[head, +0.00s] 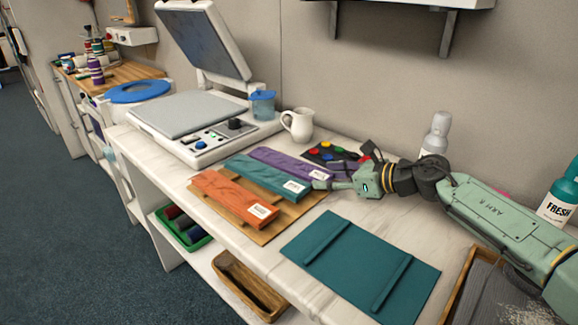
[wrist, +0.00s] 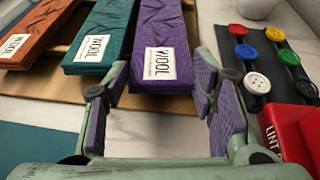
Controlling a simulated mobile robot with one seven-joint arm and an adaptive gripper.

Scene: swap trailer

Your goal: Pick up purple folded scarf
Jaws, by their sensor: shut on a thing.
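The purple folded scarf (head: 280,160) lies on a wooden board (head: 262,236), at the far side of a row of three folded scarves. In the wrist view the purple scarf (wrist: 163,30) has a white WOOL label on its near end. My gripper (head: 325,184) is at that labelled end, low over the table. In the wrist view my gripper (wrist: 162,82) has a finger on each side of the scarf's end and is shut on it. The scarf still looks flat in line with the others; I cannot tell any gap beneath it.
A teal scarf (wrist: 103,32) lies close left of the purple one, then an orange scarf (wrist: 35,35). A dark card with coloured buttons (wrist: 262,60) and a red lint box (wrist: 295,135) are on the right. A white pitcher (head: 298,125) stands behind.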

